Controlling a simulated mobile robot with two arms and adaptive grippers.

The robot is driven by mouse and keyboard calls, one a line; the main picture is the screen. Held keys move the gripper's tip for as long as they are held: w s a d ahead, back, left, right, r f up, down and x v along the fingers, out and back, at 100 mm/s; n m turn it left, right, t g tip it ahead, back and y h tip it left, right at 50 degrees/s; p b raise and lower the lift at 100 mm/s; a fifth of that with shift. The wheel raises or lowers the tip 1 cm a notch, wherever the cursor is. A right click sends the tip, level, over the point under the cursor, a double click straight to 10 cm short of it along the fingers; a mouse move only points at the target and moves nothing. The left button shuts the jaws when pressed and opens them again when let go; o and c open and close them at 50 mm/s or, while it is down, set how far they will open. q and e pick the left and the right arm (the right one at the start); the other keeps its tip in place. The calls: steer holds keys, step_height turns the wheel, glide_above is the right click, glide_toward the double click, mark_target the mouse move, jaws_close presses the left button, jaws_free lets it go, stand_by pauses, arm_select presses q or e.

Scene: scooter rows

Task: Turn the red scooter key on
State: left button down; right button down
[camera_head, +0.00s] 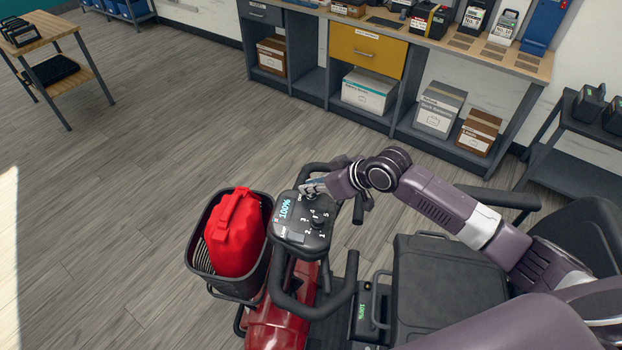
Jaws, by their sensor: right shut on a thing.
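The red scooter (276,327) stands in front of me, its black handlebar loop and control panel (294,240) facing up. My left gripper is not in view.
A black basket (201,262) with a red bag (236,233) hangs at the scooter's front. The black seat (445,283) is below my right arm. A workbench (455,52) with boxes stands behind.

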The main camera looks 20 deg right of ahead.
stand_by(0.3)
steer(key=c, duration=2)
jaws_free()
steer(key=shift+o, duration=0.2)
steer(key=shift+d, duration=0.15)
steer(key=v, duration=1.1)
steer(key=shift+s+r, duration=0.3)
